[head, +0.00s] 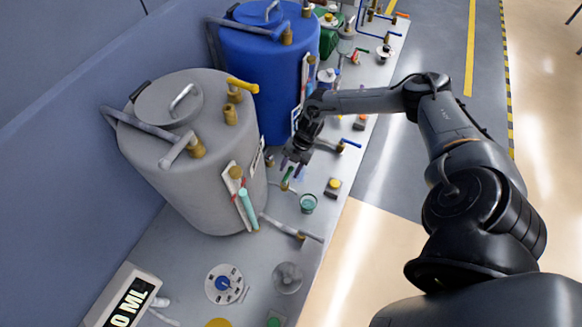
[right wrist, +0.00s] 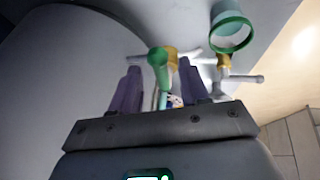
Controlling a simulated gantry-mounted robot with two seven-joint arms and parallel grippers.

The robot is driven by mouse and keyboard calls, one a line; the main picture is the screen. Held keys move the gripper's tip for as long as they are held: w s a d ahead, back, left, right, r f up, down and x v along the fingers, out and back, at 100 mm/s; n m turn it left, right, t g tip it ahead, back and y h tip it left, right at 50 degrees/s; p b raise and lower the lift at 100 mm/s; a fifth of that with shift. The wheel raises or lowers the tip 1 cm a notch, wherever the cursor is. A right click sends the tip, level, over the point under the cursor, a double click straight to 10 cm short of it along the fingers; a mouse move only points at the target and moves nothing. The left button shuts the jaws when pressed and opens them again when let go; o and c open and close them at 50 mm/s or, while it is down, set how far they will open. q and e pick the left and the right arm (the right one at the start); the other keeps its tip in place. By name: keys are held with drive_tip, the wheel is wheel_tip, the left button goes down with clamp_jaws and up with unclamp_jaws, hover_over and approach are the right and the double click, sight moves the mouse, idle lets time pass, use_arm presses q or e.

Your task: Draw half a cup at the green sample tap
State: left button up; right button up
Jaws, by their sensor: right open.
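The green sample tap handle (head: 287,178) is low beside the grey tank. It also shows in the right wrist view (right wrist: 158,58), lined up between my two open fingers; I cannot tell how deep it sits between them. The cup (head: 308,203), clear teal with a green rim, stands on the bench just to the right of the tap; it also shows at the top of the right wrist view (right wrist: 232,36). My right gripper (head: 293,166) is open, pointing down just above the green handle, with nothing held. My left gripper is not in view.
The grey tank (head: 180,190) stands close on the left, with the blue tank (head: 262,75) behind it. A yellow-button box (head: 333,186) is right of the cup, near the bench edge. A blue-handled valve (head: 349,143) is close to my right gripper. A display (head: 130,303) stands front left.

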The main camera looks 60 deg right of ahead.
drive_tip(key=shift+d+r, duration=0.2)
drive_tip(key=shift+r, duration=0.1)
drive_tip(key=b+v, duration=0.1)
drive_tip(key=v, duration=0.9)
drive_tip(key=shift+b, duration=0.35)
drive_tip(key=shift+s, duration=0.1)
